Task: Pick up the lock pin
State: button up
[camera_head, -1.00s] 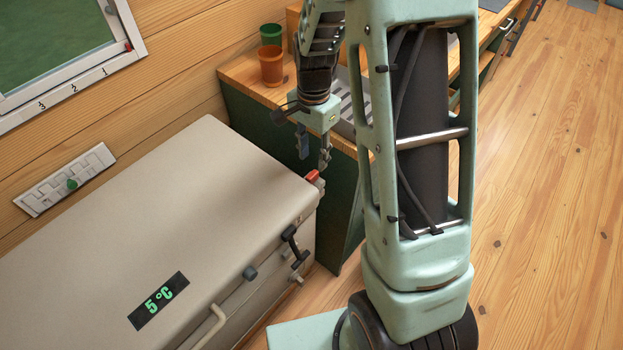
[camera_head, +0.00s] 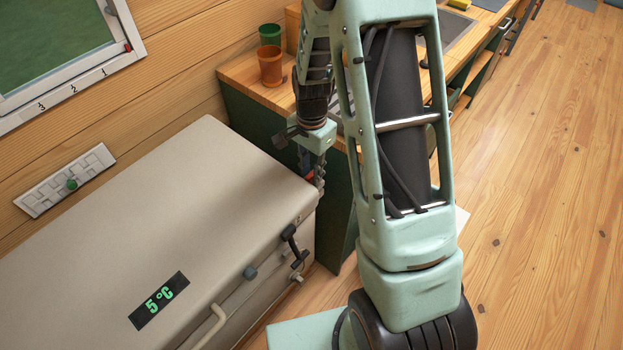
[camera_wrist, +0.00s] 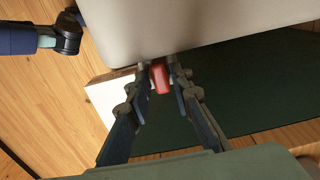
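The lock pin, seen as a small red grip (camera_wrist: 159,78), is at the right back corner of the pale chest (camera_head: 180,190). My gripper (camera_wrist: 161,73) is down at this corner, with one finger on each side of the red grip in the wrist view. The fingertips are very close to its sides; I cannot tell whether they touch it. In the head view my gripper (camera_head: 312,170) covers most of the red grip. The part of the pin beyond the grip is hidden.
A dark latch (camera_head: 290,240) and a pale bar handle (camera_head: 211,325) stick out from the chest's front. A wooden-topped counter (camera_head: 240,72) stands just behind, bearing a green cup (camera_head: 270,34) and an orange cup (camera_head: 271,68). Open wooden floor (camera_head: 540,200) lies to the right.

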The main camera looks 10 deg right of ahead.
grip_shut()
notch_tip(320, 180, up, 20)
jog(key=p, duration=0.7)
dwell(1.0)
